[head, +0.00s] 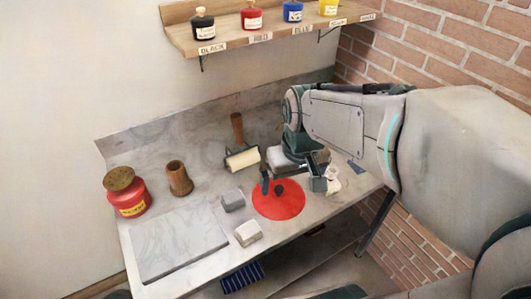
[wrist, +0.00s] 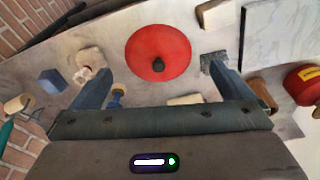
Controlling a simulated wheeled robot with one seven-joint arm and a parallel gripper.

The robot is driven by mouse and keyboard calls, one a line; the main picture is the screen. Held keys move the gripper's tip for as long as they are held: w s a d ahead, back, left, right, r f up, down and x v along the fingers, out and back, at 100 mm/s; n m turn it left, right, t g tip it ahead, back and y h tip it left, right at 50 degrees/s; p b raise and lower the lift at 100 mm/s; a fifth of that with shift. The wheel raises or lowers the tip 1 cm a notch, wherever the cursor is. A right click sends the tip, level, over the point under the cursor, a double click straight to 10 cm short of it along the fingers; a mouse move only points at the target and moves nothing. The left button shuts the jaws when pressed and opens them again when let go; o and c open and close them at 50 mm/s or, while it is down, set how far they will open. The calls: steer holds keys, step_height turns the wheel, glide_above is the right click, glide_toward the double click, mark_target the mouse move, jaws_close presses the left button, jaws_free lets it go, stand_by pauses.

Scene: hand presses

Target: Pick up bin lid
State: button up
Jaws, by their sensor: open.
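The bin lid (head: 280,204) is a flat red disc with a small dark knob at its middle. It lies on the grey marble worktop near the front edge. In the wrist view the lid (wrist: 158,40) is at the upper middle, with its knob (wrist: 158,64) standing up towards me. My gripper (head: 292,181) is above the lid, its fingers apart and empty. In the wrist view the gripper's fingers (wrist: 150,68) are spread wide, one to each side of the knob. I cannot tell the exact height of the fingertips above the lid.
A roller (head: 242,160) lies behind. A marble slab (head: 180,243), a wooden cup (head: 179,178) and a red jar (head: 127,195) are at the left. A wooden shelf (head: 270,38) with ink bottles hangs above.

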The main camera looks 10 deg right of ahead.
steer(key=w+n+g+p, duration=0.2)
steer(key=w, duration=0.6)
glide_above(280, 188)
steer(key=shift+n, duration=0.3)
steer(key=f, duration=0.8)
steer(key=shift+a+f, duration=0.2)
steer(key=shift+f, duration=0.2)
steer(key=shift+w+d+f+p, duration=0.1)
steer(key=shift+f+p, duration=0.4)
steer(key=shift+f, duration=2.35)
steer(key=c, duration=1.8)
